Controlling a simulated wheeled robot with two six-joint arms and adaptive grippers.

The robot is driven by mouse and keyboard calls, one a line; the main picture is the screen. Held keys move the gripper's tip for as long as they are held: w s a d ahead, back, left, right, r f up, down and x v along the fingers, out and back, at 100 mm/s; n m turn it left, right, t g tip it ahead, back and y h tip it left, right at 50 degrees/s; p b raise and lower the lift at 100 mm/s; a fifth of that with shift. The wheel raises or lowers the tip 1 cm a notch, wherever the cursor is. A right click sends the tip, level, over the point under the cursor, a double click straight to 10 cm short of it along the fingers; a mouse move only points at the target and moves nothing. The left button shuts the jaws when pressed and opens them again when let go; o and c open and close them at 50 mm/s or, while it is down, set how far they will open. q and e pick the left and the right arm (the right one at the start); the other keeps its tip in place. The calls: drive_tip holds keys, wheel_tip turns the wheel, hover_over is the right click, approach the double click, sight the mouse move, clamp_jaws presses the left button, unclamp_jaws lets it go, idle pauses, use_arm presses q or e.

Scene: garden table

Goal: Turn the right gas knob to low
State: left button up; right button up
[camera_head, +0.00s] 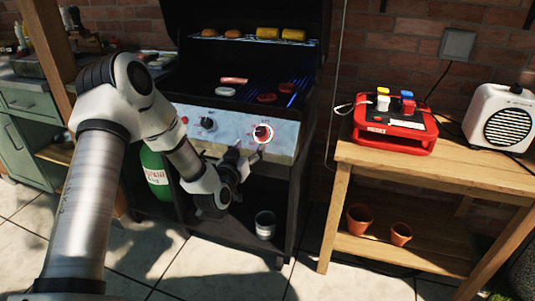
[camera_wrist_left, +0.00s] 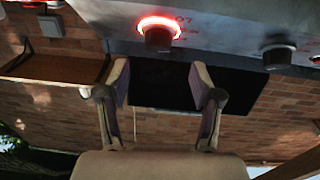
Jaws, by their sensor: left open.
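The gas grill's front panel (camera_head: 232,128) carries two dark knobs. The right gas knob (camera_head: 263,132) has a ring glowing red around it. It also shows in the left wrist view (camera_wrist_left: 158,38), with the glowing ring and part of the lettering beside it. The left knob (camera_head: 208,123) has no glowing ring. My left gripper (camera_head: 246,158) is just below and slightly left of the right knob, apart from it. In the left wrist view its two fingers (camera_wrist_left: 160,84) are spread with nothing between them. My right gripper is not in view.
Sausage and patties (camera_head: 267,98) lie on the grill; corn and buns are on the upper rack. A green gas bottle (camera_head: 154,170) and a metal can (camera_head: 265,225) are below. A wooden table (camera_head: 440,155) at right holds a red case (camera_head: 395,130) and a white speaker (camera_head: 503,115).

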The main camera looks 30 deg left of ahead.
sight(259, 134)
use_arm(q)
drive_tip(key=w, duration=0.2)
drive_tip(key=w+a, duration=0.1)
drive_tip(key=w, duration=0.4)
drive_tip(key=shift+w+a+r, duration=0.1)
drive_tip(key=shift+w+a, duration=0.05)
drive_tip(key=shift+w, duration=0.05)
drive_tip(key=shift+s+r, duration=0.1)
drive_tip(key=shift+c, duration=0.9)
drive_tip(key=c, duration=0.9)
